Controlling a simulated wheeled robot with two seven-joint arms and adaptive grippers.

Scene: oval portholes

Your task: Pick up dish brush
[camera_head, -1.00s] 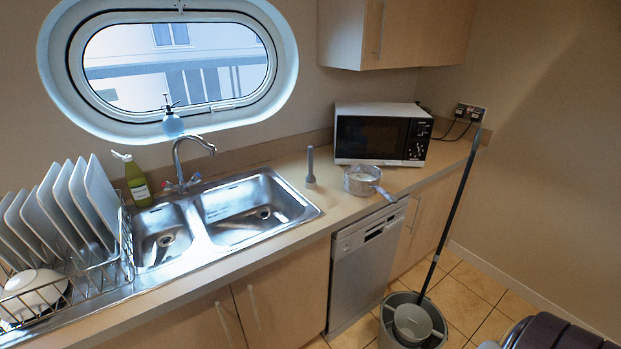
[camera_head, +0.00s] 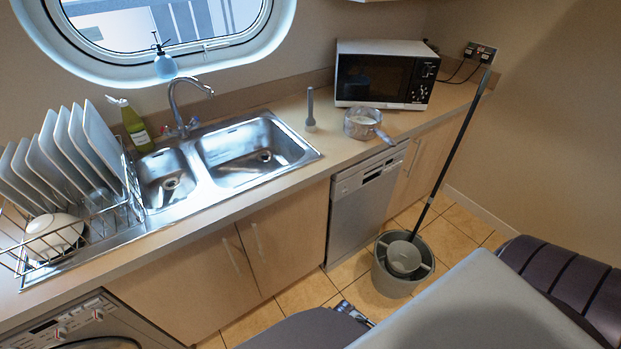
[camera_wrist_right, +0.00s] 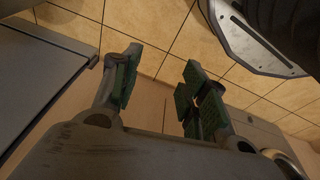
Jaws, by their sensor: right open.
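A slim grey upright tool (camera_head: 310,110), which looks like the dish brush, stands on the counter to the right of the sink in the head view. Its handle points up and its lower end rests on the worktop. Bristles cannot be made out. My right gripper (camera_wrist_right: 160,75) is open and empty in the right wrist view, its green-padded fingers apart above the tiled floor. The brush is not seen in that view. My left gripper is not in view.
A saucepan (camera_head: 362,124) and a microwave (camera_head: 385,75) are right of the brush. The steel sink (camera_head: 250,150) and dish rack (camera_head: 75,235) are left. A mop bucket (camera_head: 403,265) stands on the floor. A grey slab (camera_head: 460,310) and ribbed dark seat (camera_head: 565,285) fill the lower right.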

